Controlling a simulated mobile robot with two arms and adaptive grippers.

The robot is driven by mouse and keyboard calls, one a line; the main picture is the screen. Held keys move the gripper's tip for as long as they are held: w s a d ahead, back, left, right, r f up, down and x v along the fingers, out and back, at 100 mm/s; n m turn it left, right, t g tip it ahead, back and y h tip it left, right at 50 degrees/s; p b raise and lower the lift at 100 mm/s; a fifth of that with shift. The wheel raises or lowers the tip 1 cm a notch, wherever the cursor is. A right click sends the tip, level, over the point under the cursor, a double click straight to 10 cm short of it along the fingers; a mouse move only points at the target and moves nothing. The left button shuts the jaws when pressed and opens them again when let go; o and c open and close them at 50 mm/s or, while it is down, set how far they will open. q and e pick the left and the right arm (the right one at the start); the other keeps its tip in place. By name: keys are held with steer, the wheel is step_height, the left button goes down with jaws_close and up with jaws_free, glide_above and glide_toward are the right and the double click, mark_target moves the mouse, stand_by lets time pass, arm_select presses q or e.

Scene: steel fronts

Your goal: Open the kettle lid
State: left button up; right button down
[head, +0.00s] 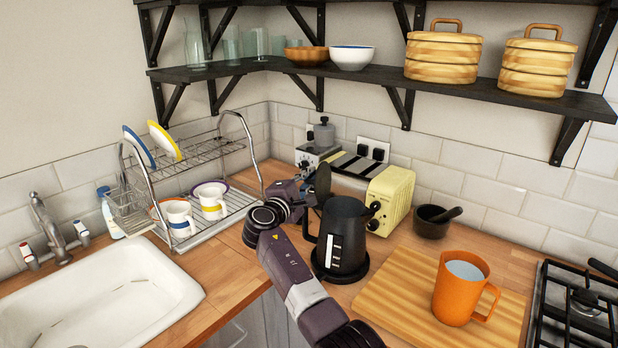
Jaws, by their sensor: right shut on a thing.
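The black kettle (345,243) stands upright on its dark base on the wooden counter, with a pale level window on its side. Its handle is on the left side. A dark round disc, which looks like the kettle lid (323,181), stands steeply raised at the kettle's upper left edge. My right gripper (309,190) is at this lid, above the handle, and is shut on it. The fingertips are small and partly hidden against the dark lid. My left gripper is not in view.
A yellow toaster (391,199) stands close behind the kettle at the right. An orange mug (454,297) sits on a wooden board (398,289) at the front right. A dish rack (215,222) and a sink (95,295) are at the left. A gas hob (575,310) is at the far right.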

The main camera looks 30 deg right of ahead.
steer(key=c, duration=2)
jaws_free()
steer(key=shift+d, duration=0.1)
steer(key=shift+s+a, duration=0.2)
steer(key=shift+a, duration=0.15)
steer(key=v, duration=1.1)
steer(key=shift+s, duration=0.2)
